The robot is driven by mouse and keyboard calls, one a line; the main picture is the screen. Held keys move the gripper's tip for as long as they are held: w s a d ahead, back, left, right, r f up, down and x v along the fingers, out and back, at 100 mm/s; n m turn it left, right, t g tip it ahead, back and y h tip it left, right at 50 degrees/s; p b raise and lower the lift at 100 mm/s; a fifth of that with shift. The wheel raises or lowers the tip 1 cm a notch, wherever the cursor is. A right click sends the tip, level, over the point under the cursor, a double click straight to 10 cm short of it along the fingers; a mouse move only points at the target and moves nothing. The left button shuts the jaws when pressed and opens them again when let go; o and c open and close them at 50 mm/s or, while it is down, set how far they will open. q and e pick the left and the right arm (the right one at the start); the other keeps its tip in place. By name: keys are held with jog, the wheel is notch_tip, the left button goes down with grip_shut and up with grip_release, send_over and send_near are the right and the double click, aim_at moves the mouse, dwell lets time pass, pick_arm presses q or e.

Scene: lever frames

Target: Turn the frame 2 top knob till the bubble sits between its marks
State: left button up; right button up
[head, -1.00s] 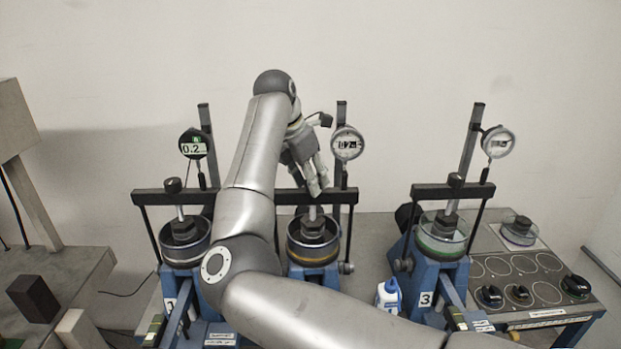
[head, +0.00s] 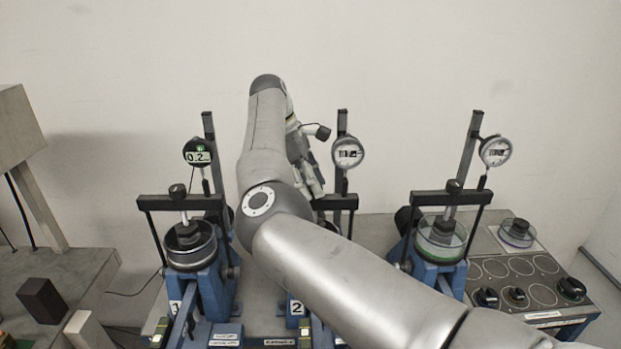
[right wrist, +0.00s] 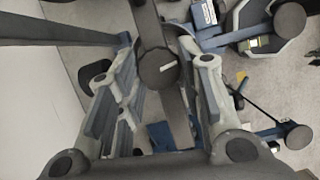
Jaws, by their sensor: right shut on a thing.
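Frame 2 (head: 297,308) is the middle blue stand, and my right arm covers much of it in the head view. My right gripper (head: 317,190) points down over its top crossbar. In the right wrist view the gripper (right wrist: 158,62) has its two fingers on either side of a dark round knob (right wrist: 158,68) and is shut on it. The knob is hidden in the head view. The bubble and its marks cannot be made out in either view. My left gripper is not in view.
Frame 2's dial gauge (head: 347,152) stands just right of my gripper. Frame 1 (head: 190,245) is at left and frame 3 (head: 437,245) at right, each with a gauge. A panel with black knobs (head: 530,280) is at far right.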

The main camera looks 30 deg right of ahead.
jog(key=shift+m+p, duration=0.3)
jog(key=shift+m, duration=0.3)
jog(key=o, duration=1)
jog(key=shift+o, duration=0.2)
jog(key=v, duration=0.7)
jog(key=shift+w+r, duration=0.2)
jog(key=shift+w, duration=0.05)
